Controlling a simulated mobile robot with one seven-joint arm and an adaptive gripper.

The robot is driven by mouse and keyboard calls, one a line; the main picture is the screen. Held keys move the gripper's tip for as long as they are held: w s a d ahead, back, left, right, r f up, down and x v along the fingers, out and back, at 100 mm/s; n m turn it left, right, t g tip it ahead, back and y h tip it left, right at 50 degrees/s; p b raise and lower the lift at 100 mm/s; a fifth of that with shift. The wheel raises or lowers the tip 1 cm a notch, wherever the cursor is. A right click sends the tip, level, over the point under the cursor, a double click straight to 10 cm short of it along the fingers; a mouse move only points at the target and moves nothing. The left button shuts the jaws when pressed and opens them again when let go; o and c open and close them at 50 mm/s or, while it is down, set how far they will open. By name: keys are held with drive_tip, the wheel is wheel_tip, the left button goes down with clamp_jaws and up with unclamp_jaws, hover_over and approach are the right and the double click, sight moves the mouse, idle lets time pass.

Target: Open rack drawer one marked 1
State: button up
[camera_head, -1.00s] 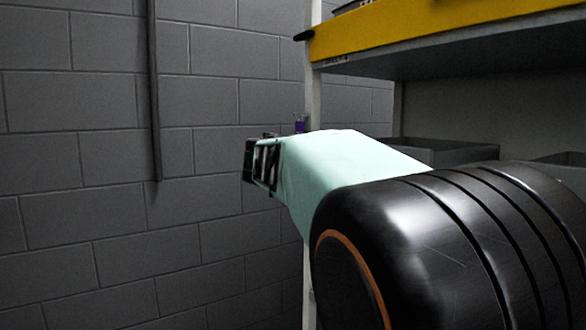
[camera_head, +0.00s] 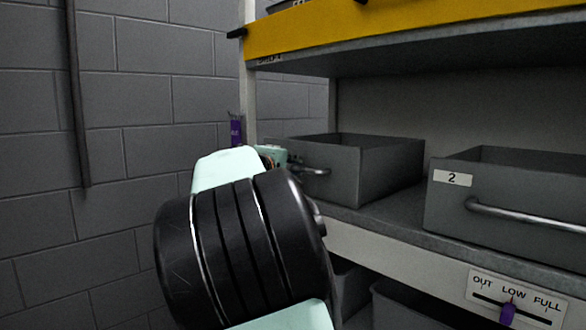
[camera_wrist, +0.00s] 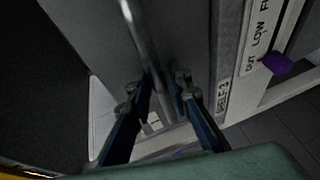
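A grey open-topped drawer (camera_head: 388,172) sits on the shelf left of the drawer marked 2. Its bar handle (camera_head: 318,171) shows just right of my arm; my arm hides part of its front, and I see no number on it in the head view. My gripper is mostly hidden behind my wrist in the head view. In the wrist view my gripper (camera_wrist: 156,90) has its two blue fingers apart, with the metal bar handle (camera_wrist: 143,40) running between them, nearer the right finger. Contact with the bar cannot be told.
The drawer marked 2 (camera_head: 510,210) stands to the right with its own handle. A level label with a purple slider (camera_head: 507,312) is on the shelf edge below. A yellow shelf beam (camera_head: 400,32) runs above. A purple item (camera_head: 236,132) is by the rack post; a block wall is left.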

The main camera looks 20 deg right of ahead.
drive_tip(key=shift+c, duration=0.5)
clamp_jaws()
drive_tip(key=shift+a, duration=0.1)
drive_tip(key=shift+s+a+f+b, duration=0.1)
drive_tip(key=shift+a+b, duration=0.15)
drive_tip(key=shift+b, duration=0.05)
drive_tip(key=s+a+b, duration=0.3)
drive_tip(key=s+a, duration=0.1)
drive_tip(key=a, duration=0.9)
drive_tip(key=s+a+b, duration=0.3)
drive_tip(key=s+a, duration=0.2)
drive_tip(key=a, duration=0.8)
drive_tip(key=shift+s, duration=0.3)
drive_tip(key=shift+o, duration=0.5)
unclamp_jaws()
drive_tip(key=v, duration=1.2)
drive_tip(key=shift+r, duration=0.25)
